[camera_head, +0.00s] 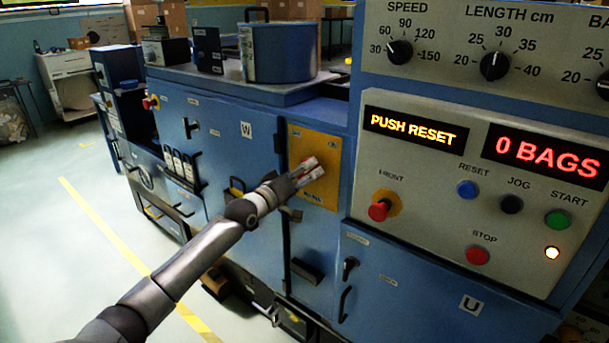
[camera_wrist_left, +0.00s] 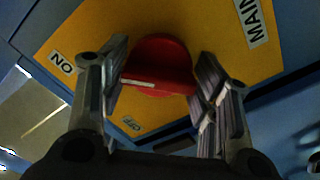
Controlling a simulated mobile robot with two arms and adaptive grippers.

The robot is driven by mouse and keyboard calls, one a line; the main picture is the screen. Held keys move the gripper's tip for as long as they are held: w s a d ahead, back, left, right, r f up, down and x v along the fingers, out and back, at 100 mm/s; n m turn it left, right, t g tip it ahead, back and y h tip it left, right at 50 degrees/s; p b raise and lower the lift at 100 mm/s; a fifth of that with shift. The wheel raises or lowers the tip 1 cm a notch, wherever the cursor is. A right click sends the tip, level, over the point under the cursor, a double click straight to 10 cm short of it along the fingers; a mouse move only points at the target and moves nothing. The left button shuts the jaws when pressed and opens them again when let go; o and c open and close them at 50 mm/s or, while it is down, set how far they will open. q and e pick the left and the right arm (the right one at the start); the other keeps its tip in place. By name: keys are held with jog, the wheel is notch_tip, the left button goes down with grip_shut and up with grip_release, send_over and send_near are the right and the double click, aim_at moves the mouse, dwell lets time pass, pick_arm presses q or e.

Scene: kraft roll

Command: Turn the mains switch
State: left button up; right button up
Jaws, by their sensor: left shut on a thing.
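The mains switch is a red rotary knob (camera_wrist_left: 160,62) with a white line on its grip, set on a yellow plate (camera_head: 323,150) on the blue machine front. In the left wrist view the yellow plate (camera_wrist_left: 90,22) carries the labels "ON" and "MAIN", the second cut off. My left gripper (camera_head: 308,172) is at the plate. In the wrist view its fingers (camera_wrist_left: 160,90) stand on both sides of the knob and are shut on it. In the head view the gripper mostly hides the knob. My right gripper is in neither view.
To the right, the control panel (camera_head: 450,265) has a red-and-yellow button (camera_head: 380,207), a display (camera_head: 415,131) reading "PUSH RESET" and a counter (camera_head: 544,155) reading "0 BAGS". Door handles (camera_head: 346,268) stick out below the plate. A blue pot (camera_head: 282,52) stands on top. The floor at left is clear.

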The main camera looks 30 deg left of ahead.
pick_arm(q)
jog(key=o, duration=1)
jog(key=shift+s+a, duration=0.15)
jog(key=shift+s, duration=1.85)
jog(key=shift+s+a, duration=0.2)
jog(key=shift+s, duration=1.8)
jog(key=shift+s+a, duration=0.15)
jog(key=shift+s, duration=1.85)
